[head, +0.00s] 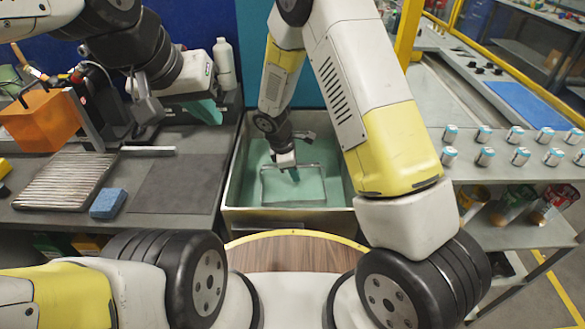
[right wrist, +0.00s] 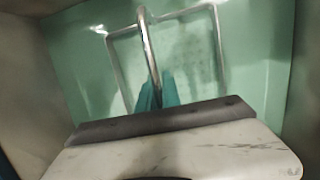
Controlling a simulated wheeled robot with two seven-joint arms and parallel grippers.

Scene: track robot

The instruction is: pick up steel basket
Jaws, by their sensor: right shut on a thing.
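The steel basket (head: 263,188) shows as a thin metal frame in the green liquid of the tank (head: 290,219). Its rim (right wrist: 219,50) and a raised handle bar (right wrist: 147,45) show in the right wrist view. My right gripper (head: 293,174) reaches down into the tank. Its teal fingertips (right wrist: 158,93) are shut on the basket's handle. The basket's body below the rim is hard to make out through the liquid.
The left bench holds a ribbed tray (head: 65,180), a blue sponge (head: 108,203), a dark mat (head: 175,188), an orange box (head: 40,120) and a white bottle (head: 224,65). Several small cans (head: 486,157) stand on the right bench. The tank's walls surround the basket.

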